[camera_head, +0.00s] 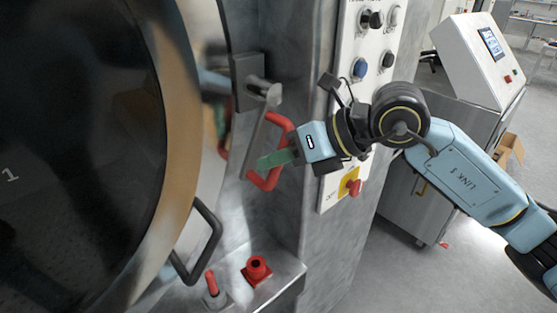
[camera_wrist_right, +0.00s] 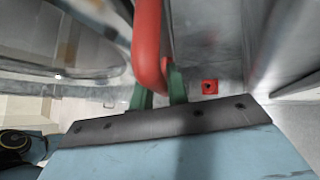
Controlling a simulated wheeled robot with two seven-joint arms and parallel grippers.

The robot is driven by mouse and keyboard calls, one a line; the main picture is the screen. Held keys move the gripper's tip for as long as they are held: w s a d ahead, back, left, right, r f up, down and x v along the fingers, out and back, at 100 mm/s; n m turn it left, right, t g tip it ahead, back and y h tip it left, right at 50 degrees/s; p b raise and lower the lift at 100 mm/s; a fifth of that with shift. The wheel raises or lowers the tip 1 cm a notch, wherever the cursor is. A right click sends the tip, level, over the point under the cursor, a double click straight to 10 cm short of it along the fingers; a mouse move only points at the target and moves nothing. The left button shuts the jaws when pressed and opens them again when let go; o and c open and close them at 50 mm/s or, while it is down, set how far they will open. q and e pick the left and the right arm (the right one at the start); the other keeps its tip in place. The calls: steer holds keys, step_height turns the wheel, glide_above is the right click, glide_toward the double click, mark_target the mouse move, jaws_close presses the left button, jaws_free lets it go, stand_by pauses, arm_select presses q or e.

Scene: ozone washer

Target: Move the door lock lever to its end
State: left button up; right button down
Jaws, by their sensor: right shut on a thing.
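The door lock lever (camera_head: 262,125) is a grey metal arm on a dark bracket beside the round door, with a red loop handle (camera_head: 284,128) at its lower end. It hangs down at a slight slant. My right gripper (camera_head: 268,160) comes in from the right, its green fingers at the red handle. In the right wrist view the red handle (camera_wrist_right: 147,45) runs down between the green fingertips (camera_wrist_right: 162,92), and the gripper is shut on it. The round door (camera_head: 80,130) with its dark window stands at the left. My left gripper is in neither view.
A black door handle (camera_head: 213,240) is below and left of the lever. A red knob (camera_head: 257,269) and a red-topped pin (camera_head: 211,284) stand on the ledge below. The control panel (camera_head: 345,100) with switches and a red rotary switch (camera_head: 353,187) is close behind my right wrist.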

steer(key=shift+w+d+f+n+t+h+b, duration=0.25)
steer(key=shift+w+d+n+t+h+b, duration=0.35)
steer(key=shift+d+h+b, duration=0.4)
steer(key=shift+w+d+f+n+t+h+b, duration=0.2)
steer(key=shift+w+d+n+t+h+b, duration=0.4)
steer(key=shift+b, duration=0.6)
steer(key=shift+w, duration=0.1)
steer(key=c, duration=1.4)
jaws_free()
steer(key=shift+o, duration=0.2)
steer(key=v, duration=1.3)
steer(key=shift+r+b, duration=0.3)
steer(key=shift+b, duration=0.1)
steer(key=shift+d, duration=0.1)
